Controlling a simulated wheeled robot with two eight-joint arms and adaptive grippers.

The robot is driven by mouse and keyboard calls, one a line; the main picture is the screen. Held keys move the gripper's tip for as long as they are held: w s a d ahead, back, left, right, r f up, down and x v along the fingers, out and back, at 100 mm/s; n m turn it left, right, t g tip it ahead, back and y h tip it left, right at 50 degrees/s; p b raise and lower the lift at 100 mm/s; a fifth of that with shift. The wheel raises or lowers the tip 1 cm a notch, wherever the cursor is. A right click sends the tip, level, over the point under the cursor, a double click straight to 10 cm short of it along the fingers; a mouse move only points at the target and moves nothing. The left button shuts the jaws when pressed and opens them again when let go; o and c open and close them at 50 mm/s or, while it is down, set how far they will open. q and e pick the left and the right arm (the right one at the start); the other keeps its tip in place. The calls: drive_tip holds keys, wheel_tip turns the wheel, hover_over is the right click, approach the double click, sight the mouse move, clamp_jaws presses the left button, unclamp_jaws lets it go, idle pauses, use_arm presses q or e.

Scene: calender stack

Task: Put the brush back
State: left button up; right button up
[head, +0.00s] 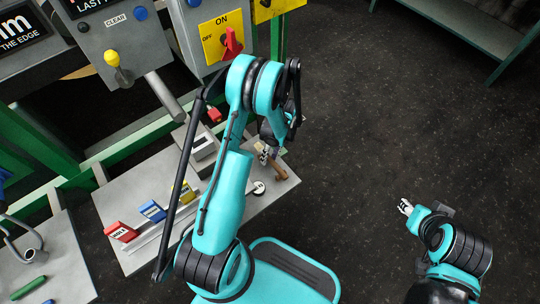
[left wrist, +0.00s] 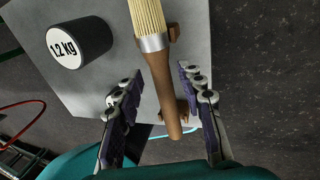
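The brush (left wrist: 162,75) has a brown wooden handle, a metal collar and pale bristles. In the left wrist view it lies over the grey board, with bristles toward the top and the handle end past the board's lower edge. Brown holder pieces (left wrist: 175,33) show beside it. In the head view, the brown handle (head: 272,163) shows partly behind my left gripper (head: 265,148). In the left wrist view my left gripper (left wrist: 160,88) is open, with one finger on each side of the handle and gaps between. My right gripper (head: 405,207) is away over the floor; its opening is unclear.
The grey board (head: 120,205) carries red, blue and yellow labelled blocks. A 1.2 kg weight (left wrist: 78,43) stands left of the brush. A yellow switch panel (head: 222,38) with a red lever is behind.

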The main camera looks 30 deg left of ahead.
use_arm(q)
drive_tip(key=shift+r, duration=0.55)
drive_tip(key=w+d+r+n+t+p, duration=0.1)
drive_tip(key=d+r+n+p, duration=0.1)
drive_tip(key=r, duration=0.8)
drive_tip(key=w+d+r+n+t+p, duration=0.1)
drive_tip(key=r+n+p, duration=0.2)
drive_tip(key=r, duration=0.8)
drive_tip(key=s+d+r+n+t, duration=0.3)
drive_tip(key=s+r+n, duration=0.3)
drive_tip(key=n, duration=0.2)
drive_tip(key=s+d+r+n+t+h, duration=0.1)
drive_tip(key=s+d+r+n+t, duration=0.3)
drive_tip(key=s+r+n, duration=0.3)
drive_tip(key=shift+d+r+n+t, duration=0.15)
drive_tip(key=shift+d+n+t, duration=0.15)
drive_tip(key=shift+n+t, duration=0.7)
drive_tip(key=shift+n+g, duration=0.3)
